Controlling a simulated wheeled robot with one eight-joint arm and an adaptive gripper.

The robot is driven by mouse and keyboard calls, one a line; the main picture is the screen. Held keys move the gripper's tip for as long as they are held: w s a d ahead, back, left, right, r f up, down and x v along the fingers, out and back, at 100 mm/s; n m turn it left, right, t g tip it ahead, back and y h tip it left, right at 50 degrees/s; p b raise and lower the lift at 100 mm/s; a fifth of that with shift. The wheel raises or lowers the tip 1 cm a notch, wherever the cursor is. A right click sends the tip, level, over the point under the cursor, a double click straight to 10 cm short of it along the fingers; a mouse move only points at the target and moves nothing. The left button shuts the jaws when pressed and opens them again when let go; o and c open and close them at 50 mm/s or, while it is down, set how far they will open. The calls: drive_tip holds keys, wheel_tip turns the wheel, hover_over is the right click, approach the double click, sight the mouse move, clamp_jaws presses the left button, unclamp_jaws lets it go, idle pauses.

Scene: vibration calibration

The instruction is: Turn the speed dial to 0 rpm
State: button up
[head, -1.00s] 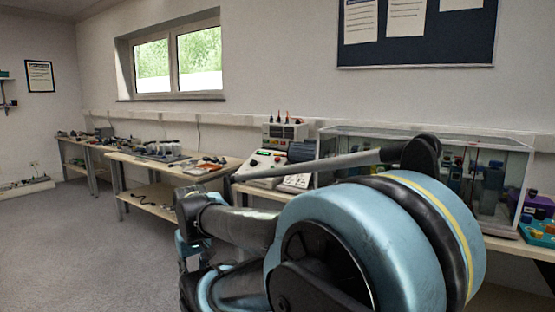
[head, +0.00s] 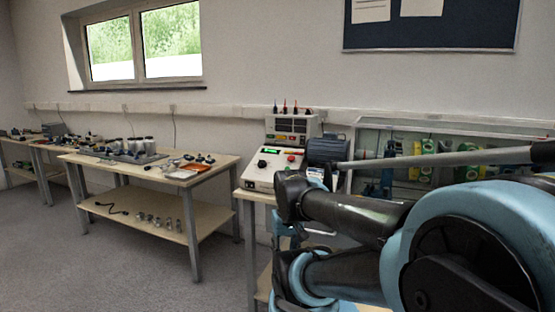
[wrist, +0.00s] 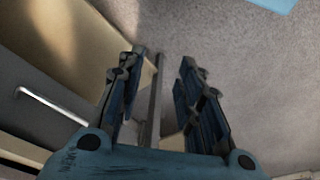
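A beige control unit (head: 277,177) with a sloped front panel stands on the bench right of centre in the head view. Its panel has a small green display, a red button (head: 292,158) and a dark round knob (head: 262,163) that looks like the speed dial. The dial's marks are too small to read. In the wrist view my gripper (wrist: 162,62) is open, its two dark blue fingers apart with nothing held between them. It points toward the floor and a table leg, and the dial is not in that view. In the head view I cannot make out the fingers.
A glass-fronted case (head: 400,135) stands right of the control unit, partly behind my arm. A dark motor-like cylinder (head: 325,150) is beside the unit. A wooden table (head: 215,172) with small parts stands to the left. The floor (head: 120,270) at left is clear.

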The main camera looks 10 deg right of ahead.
drive_tip(key=shift+w+a, duration=0.2)
drive_tip(key=shift+o, duration=2.4)
wheel_tip(320, 180, up, 2)
drive_tip(key=shift+r, duration=0.1)
wheel_tip(320, 180, up, 31)
drive_tip(key=m+t, duration=0.2)
drive_tip(key=m, duration=1.4)
hover_over(262, 163)
drive_tip(key=s+d, duration=0.2)
drive_tip(key=s, duration=0.1)
drive_tip(key=shift+y, duration=0.4)
drive_tip(key=x, duration=1.1)
drive_tip(key=s+x, duration=0.1)
drive_tip(key=x, duration=0.4)
drive_tip(key=shift+a+f, duration=0.25)
drive_tip(key=shift+f, duration=0.15)
